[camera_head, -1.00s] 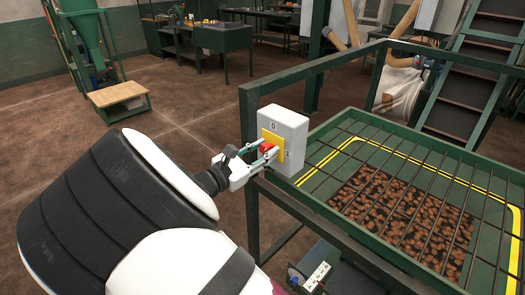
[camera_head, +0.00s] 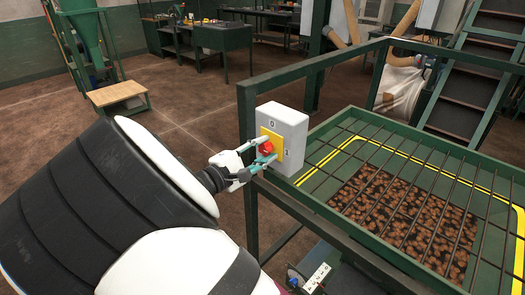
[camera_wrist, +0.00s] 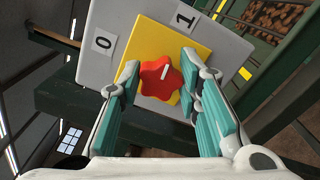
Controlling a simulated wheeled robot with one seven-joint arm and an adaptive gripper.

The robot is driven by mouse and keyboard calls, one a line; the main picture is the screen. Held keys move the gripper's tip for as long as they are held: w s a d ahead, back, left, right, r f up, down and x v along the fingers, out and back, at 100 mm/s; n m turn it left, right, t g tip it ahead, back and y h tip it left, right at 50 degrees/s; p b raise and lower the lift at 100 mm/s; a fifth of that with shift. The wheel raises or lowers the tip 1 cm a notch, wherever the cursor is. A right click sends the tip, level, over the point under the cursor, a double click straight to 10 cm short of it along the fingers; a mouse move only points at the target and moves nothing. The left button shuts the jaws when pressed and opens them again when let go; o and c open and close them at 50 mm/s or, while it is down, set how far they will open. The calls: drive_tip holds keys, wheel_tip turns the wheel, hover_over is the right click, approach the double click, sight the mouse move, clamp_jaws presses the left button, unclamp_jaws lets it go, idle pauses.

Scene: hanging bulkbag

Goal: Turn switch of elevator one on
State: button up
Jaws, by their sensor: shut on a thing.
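The switch is a red lobed knob (camera_head: 266,147) on a yellow plate (camera_head: 279,146), on a grey box (camera_head: 291,126) fixed to the green railing. The box has a 0 label at the top and a 1 label at the right. My gripper (camera_head: 267,149) is shut on the knob, one finger on each side. In the wrist view the red knob (camera_wrist: 161,78) sits between the teal-padded fingertips of my gripper (camera_wrist: 160,82). Its white mark slants up and right, roughly toward the 1 label (camera_wrist: 185,19); the 0 label (camera_wrist: 103,43) is at upper left.
A green railing (camera_head: 340,62) runs beside and behind the box. Right of it is a green hopper (camera_head: 340,128) with a bar grate over brown material. A stairway (camera_head: 478,80) stands at the back right. Open brown floor lies to the left, with a small wooden-topped stand (camera_head: 117,93).

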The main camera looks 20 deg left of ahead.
drive_tip(key=shift+m, duration=0.6)
drive_tip(key=shift+f, duration=0.1)
drive_tip(key=o, duration=1.2)
drive_tip(key=shift+c, duration=0.2)
drive_tip(key=v, duration=1.2)
